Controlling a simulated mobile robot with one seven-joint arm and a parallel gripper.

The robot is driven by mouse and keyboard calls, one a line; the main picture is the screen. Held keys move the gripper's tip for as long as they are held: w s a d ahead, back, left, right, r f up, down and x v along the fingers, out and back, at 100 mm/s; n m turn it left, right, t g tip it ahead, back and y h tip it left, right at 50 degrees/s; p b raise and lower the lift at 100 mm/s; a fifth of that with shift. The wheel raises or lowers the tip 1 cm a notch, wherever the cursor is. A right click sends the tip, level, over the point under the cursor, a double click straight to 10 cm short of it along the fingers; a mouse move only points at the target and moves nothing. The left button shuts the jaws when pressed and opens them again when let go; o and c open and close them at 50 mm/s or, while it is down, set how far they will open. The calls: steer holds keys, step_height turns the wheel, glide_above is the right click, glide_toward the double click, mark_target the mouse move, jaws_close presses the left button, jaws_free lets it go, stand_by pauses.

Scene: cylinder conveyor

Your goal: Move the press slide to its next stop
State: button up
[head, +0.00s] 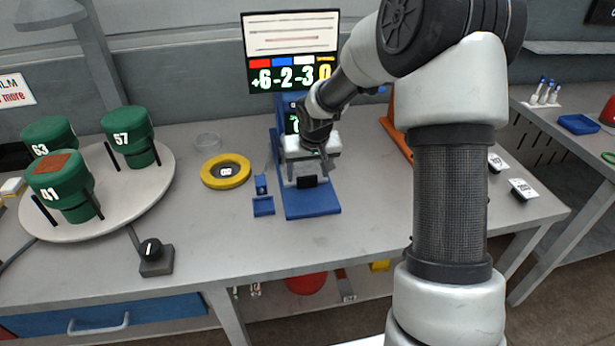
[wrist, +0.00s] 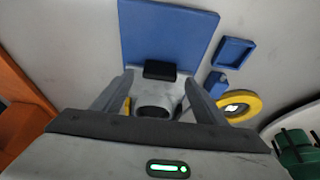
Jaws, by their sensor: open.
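The blue press (head: 312,207) stands on the table below the screen, and its flat blue base also shows in the wrist view (wrist: 165,30). My gripper (head: 311,160) is at the press, above the base. In the wrist view my gripper (wrist: 160,84) is open, with one finger on each side of a grey press part (wrist: 158,98), likely the slide. A black block (wrist: 160,70) is at its front. I cannot tell whether the fingers touch the part. My gripper and arm hide much of the press column and its readout.
A screen (head: 291,50) shows +6, -2, -3 and 0. A yellow ring (head: 226,171), a small blue holder (head: 263,206) and a turntable (head: 150,190) with green cylinders stand left of the press. A black knob (head: 152,250) is in front. An orange frame (head: 397,135) stands right.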

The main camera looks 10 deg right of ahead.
steer(key=shift+x, duration=1.1)
